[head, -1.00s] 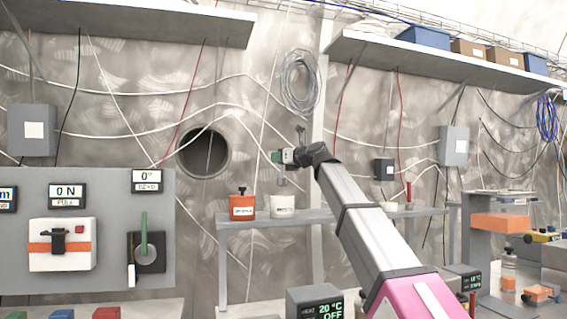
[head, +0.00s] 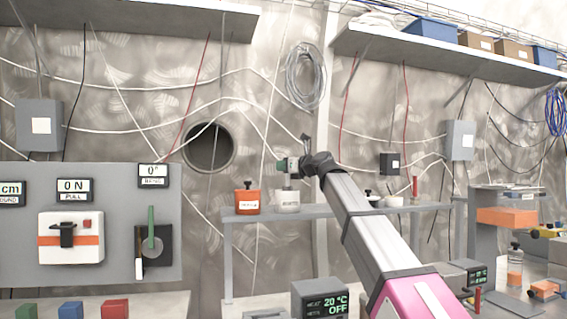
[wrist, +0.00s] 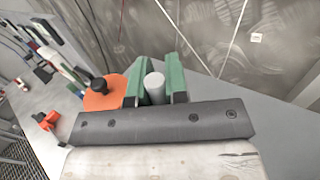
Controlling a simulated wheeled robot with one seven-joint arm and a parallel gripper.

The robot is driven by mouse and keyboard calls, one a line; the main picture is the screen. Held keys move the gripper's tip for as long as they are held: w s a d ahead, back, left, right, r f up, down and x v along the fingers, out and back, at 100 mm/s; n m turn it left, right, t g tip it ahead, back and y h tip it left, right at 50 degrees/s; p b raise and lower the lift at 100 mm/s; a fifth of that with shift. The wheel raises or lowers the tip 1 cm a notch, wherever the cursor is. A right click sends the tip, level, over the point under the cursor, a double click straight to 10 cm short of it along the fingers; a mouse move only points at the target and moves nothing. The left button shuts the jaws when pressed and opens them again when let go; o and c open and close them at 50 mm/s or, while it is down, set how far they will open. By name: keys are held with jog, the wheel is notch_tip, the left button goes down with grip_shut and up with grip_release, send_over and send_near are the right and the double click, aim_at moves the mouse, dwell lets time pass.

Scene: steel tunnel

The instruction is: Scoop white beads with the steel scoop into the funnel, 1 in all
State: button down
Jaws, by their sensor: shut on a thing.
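My gripper (head: 290,165) is over the back shelf, just above a white jar (head: 289,202). In the wrist view its two green fingers (wrist: 155,85) are closed around a pale grey cylinder (wrist: 154,82). It looks like the end of an upright handle, perhaps the steel scoop's; its lower part is hidden. In the head view something narrow reaches from the gripper to the jar mouth. Whether it holds beads cannot be seen. I cannot clearly pick out the beads or the funnel.
An orange pot with a black knob (head: 247,199) stands left of the jar; it is close beside the fingers in the wrist view (wrist: 105,97). A red upright thing (head: 415,187) stands farther right on the shelf (head: 240,221). A wall of cables is behind.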

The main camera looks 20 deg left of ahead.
jog(key=shift+r, duration=2.5)
